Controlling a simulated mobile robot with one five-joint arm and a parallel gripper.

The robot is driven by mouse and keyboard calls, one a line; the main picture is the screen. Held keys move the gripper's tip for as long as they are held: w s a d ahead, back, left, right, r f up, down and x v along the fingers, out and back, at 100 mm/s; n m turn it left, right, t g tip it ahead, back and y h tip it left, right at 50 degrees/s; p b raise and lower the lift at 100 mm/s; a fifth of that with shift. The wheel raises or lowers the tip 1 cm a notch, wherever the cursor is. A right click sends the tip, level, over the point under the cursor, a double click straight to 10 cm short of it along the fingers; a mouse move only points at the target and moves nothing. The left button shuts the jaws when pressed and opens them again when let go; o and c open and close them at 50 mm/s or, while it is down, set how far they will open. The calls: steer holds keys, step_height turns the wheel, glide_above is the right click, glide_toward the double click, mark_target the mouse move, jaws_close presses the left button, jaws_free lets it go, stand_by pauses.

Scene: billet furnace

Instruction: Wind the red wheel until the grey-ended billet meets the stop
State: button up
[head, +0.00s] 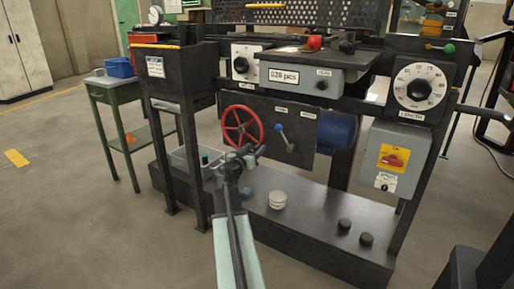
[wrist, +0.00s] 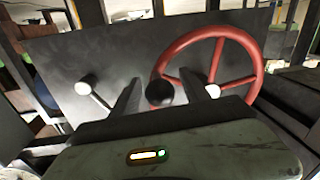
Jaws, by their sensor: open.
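My gripper (head: 257,152) is open at the wheel's lower right in the head view. In the wrist view, the red wheel (wrist: 255,62) fills the right side, and my two dark fingers (wrist: 158,90) stand apart before it. A round black knob (wrist: 160,93) shows between them at the wheel's rim. I cannot tell whether the fingers touch it. I cannot make out the grey-ended billet or the stop in either view.
A grey bin (head: 183,160) stands left of my gripper on the machine's low base. A pale round stack (head: 278,200) and dark knobs (head: 344,224) sit on that base. A grey switch box (head: 396,160) hangs at the right. The floor at the left front is clear.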

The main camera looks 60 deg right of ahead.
steer(key=shift+d, duration=0.65)
steer(key=c, duration=1.2)
jaws_close()
steer(key=shift+s, duration=0.15)
